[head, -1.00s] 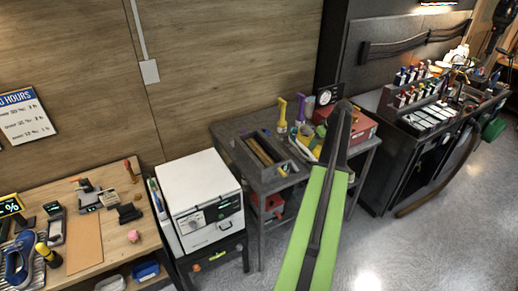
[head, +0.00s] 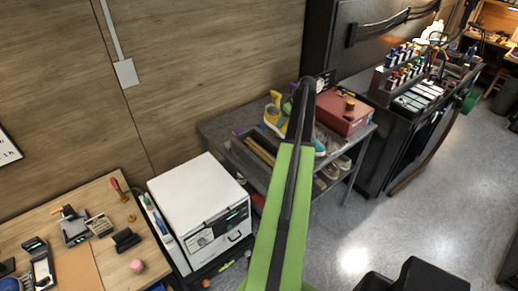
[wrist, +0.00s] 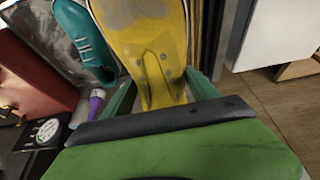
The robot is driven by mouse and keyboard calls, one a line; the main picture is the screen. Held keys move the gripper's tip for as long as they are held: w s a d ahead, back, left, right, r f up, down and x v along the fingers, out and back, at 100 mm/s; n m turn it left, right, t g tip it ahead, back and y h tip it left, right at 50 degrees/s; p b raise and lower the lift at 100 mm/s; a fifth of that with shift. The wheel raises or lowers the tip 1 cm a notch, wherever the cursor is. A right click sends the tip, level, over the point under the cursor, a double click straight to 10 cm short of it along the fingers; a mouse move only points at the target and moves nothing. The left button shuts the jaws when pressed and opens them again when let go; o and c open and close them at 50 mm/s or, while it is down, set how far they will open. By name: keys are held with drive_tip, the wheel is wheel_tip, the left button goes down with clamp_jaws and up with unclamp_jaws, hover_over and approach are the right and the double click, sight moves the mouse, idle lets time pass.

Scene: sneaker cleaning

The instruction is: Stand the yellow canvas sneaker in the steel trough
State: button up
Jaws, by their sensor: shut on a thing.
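The yellow canvas sneaker (wrist: 150,50) fills the upper middle of the wrist view, scuffed with dark spots. My gripper (wrist: 162,92) is shut on its near end, one green finger on each side. In the head view my arm hides the gripper, and I cannot tell how much of the sneaker shows past it. A long grey trough (head: 243,158) with tan strips in it lies on the left part of the grey table; the strips also show right of the sneaker in the wrist view. I cannot tell the sneaker's height above the table.
A teal sneaker (wrist: 82,40) is beside the yellow one. A red box (head: 345,112) stands on the table's right; a purple-capped bottle (wrist: 92,103) is near. A white machine (head: 200,205) stands left of the table. Pale shoes (head: 335,167) lie on a lower shelf. The floor to the right is clear.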

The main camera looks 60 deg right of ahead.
drive_tip(key=w+a+f+b, duration=0.7)
drive_tip(key=w+f+b, duration=0.1)
drive_tip(key=f+b, duration=0.3)
drive_tip(key=shift+w+a, duration=0.15)
drive_tip(key=shift+a, duration=0.1)
drive_tip(key=o, duration=1.8)
drive_tip(key=shift+f, duration=0.1)
drive_tip(key=p+v, duration=1.1)
drive_tip(key=v, duration=0.1)
